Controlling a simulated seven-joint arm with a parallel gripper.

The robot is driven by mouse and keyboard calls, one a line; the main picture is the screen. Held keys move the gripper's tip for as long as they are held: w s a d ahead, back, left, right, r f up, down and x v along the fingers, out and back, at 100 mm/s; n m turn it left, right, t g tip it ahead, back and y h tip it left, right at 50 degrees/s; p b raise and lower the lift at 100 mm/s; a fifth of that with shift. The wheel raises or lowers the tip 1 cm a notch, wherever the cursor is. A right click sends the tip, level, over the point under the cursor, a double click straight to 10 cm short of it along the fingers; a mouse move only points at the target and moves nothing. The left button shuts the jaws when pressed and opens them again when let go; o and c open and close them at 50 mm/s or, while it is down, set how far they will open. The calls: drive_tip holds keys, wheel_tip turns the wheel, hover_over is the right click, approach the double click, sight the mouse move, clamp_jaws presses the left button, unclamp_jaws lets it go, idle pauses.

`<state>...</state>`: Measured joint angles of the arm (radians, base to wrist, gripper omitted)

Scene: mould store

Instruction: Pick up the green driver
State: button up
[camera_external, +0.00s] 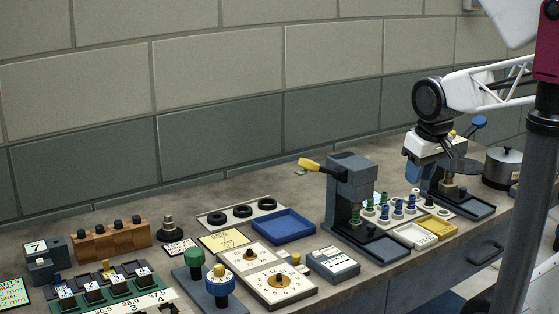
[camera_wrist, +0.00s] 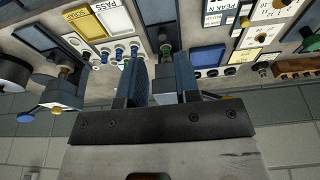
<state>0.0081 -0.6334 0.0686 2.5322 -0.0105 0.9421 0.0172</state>
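A green-topped knob (camera_external: 194,256), which looks like the green driver, stands upright in a dark grey stand (camera_external: 190,275) at the front left in the external view. A similar blue-topped knob (camera_external: 220,280) stands beside it. My gripper (camera_wrist: 165,65) is open, with its fingers apart and nothing held between them in the wrist view. In the external view it is at the far right above the bench, well away from the green knob.
A rack of small green and blue pegs (camera_external: 397,210), a blue tray (camera_external: 283,226), a wooden block (camera_external: 112,238) and a pot (camera_external: 503,165) stand around.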

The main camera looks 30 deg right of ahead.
drive_tip(key=shift+o, duration=0.3)
drive_tip(key=o, duration=0.8)
drive_tip(key=shift+r, duration=0.1)
wheel_tip(320, 180, up, 5)
drive_tip(key=m+y, duration=1.3)
drive_tip(key=m, duration=0.6)
hover_over(195, 265)
drive_tip(key=w+d, duration=0.1)
drive_tip(key=d, duration=0.5)
drive_tip(key=shift+m+y, duration=0.3)
drive_tip(key=f, duration=2.2)
drive_tip(key=shift+w+a+f, duration=0.15)
drive_tip(key=shift+a+f, duration=0.1)
drive_tip(key=shift+f, duration=0.05)
